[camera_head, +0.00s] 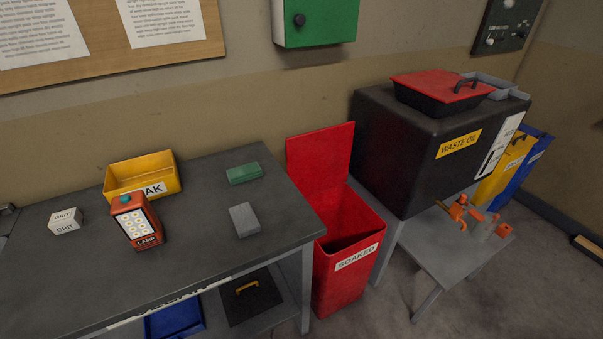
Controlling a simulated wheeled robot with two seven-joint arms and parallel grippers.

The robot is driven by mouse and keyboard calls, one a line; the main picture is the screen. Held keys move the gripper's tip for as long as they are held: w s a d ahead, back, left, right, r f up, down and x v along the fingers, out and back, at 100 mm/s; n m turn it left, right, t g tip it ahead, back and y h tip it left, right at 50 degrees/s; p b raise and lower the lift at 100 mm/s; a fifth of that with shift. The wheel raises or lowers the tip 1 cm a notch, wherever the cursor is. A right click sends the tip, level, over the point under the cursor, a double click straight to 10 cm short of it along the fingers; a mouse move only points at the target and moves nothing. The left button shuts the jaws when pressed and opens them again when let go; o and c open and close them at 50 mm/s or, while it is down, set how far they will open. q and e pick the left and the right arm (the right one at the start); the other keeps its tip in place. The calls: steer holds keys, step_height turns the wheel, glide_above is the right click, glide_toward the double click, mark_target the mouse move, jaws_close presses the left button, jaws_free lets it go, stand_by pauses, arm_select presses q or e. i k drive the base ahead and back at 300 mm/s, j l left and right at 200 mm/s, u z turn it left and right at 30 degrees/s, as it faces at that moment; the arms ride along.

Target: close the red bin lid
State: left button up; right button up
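The red bin (340,285) stands on the floor between the dark workbench and the black waste oil tank. It carries a white label reading SOAKED on its front. Its red lid (321,160) is raised and stands upright at the back of the bin, on the wall side. The bin's mouth is open and its inside looks dark; I cannot tell what it holds. Neither of my grippers shows in the head view.
The workbench (195,240) holds a yellow tray (142,176), an orange lamp box (138,221), a GRIT block (65,221), a green block (244,173) and a grey block (244,218). The waste oil tank (400,150) on a stand closely flanks the bin's right. Floor lies free in front.

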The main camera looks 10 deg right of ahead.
mark_target(318, 160)
steer(key=i+l+u, duration=0.1)
steer(key=l+u, duration=0.3)
steer(key=l, duration=0.15)
steer(key=l+u, duration=0.85)
steer(key=l, duration=0.25)
